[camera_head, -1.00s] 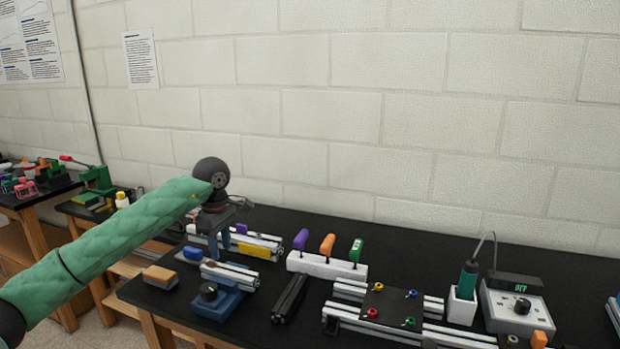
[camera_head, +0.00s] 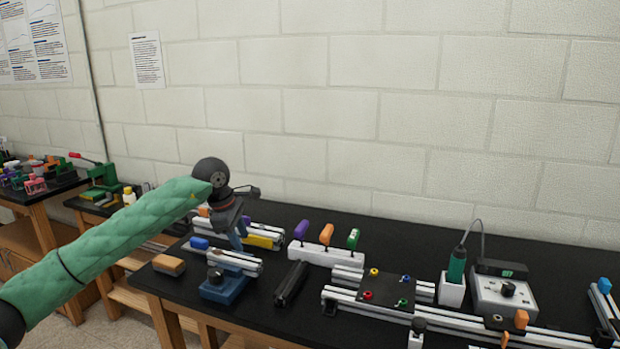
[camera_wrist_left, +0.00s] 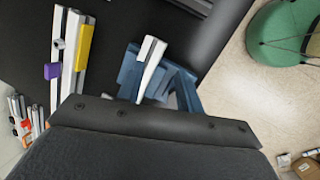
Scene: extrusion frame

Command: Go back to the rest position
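My left gripper (camera_head: 238,243) hangs over the left part of the black bench. Its blue fingers stand apart with nothing visibly held between them. Below it is a blue fixture with a black knob (camera_head: 222,288), and a short silver extrusion (camera_head: 230,261) lies at its top. The extrusion also shows in the left wrist view (camera_wrist_left: 150,68), beyond the dark gripper body. There the blue of fingers and fixture overlaps and is hard to separate. My right gripper is not in view.
A white rack (camera_head: 325,255) holds purple, orange and green-handled tools. A frame with a dark plate (camera_head: 387,290) lies to the right, with a control box (camera_head: 505,298) beyond. An orange-topped block (camera_head: 168,265) sits at the left front. The wall (camera_head: 400,120) stands behind.

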